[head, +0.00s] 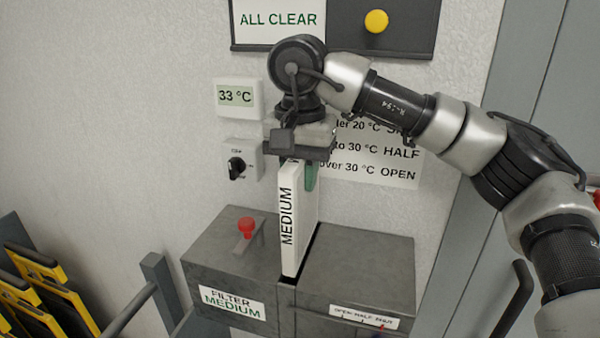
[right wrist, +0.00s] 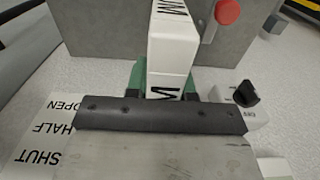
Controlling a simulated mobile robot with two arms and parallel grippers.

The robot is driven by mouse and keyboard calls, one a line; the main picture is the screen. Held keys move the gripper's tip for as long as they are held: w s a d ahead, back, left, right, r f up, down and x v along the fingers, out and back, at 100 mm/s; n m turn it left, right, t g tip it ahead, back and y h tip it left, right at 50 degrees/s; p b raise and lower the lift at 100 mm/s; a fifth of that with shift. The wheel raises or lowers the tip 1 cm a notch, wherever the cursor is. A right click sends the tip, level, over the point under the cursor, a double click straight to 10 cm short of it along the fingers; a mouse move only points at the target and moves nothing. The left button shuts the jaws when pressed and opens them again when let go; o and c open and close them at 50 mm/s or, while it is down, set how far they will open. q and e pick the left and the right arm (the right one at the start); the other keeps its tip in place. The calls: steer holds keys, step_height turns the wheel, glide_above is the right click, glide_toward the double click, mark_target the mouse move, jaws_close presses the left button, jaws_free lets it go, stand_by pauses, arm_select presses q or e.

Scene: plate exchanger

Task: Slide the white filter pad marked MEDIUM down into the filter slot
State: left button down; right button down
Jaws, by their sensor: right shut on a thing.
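The white filter pad marked MEDIUM (head: 299,222) stands upright in the head view, its lower end at the dark filter slot (head: 311,243) in the top of the grey housing (head: 355,258). How far its bottom edge is inside the slot I cannot tell. My right gripper (head: 303,168) is shut on the pad's top end from above, with a green finger showing at its right side. The right wrist view also shows the pad (right wrist: 173,45) between green fingers (right wrist: 163,82). My left gripper is not in view.
A red knob (head: 246,225) stands on the housing left of the slot. The housing front has a FILTER MEDIUM label (head: 232,302). A thermostat reading 33 °C (head: 236,97) and a dial (head: 238,167) are on the wall behind. Yellow-black racks (head: 40,285) stand at left.

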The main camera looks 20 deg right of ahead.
steer(key=shift+f, duration=0.1)
stand_by(0.4)
steer(key=shift+f+b, duration=0.8)
steer(key=shift+f, duration=0.45)
steer(key=shift+f+b, duration=1.95)
steer(key=shift+f, duration=0.8)
steer(key=shift+f+b, duration=2.1)
steer(key=shift+f, duration=0.75)
steer(key=shift+s+f, duration=0.1)
steer(key=shift+f, duration=0.2)
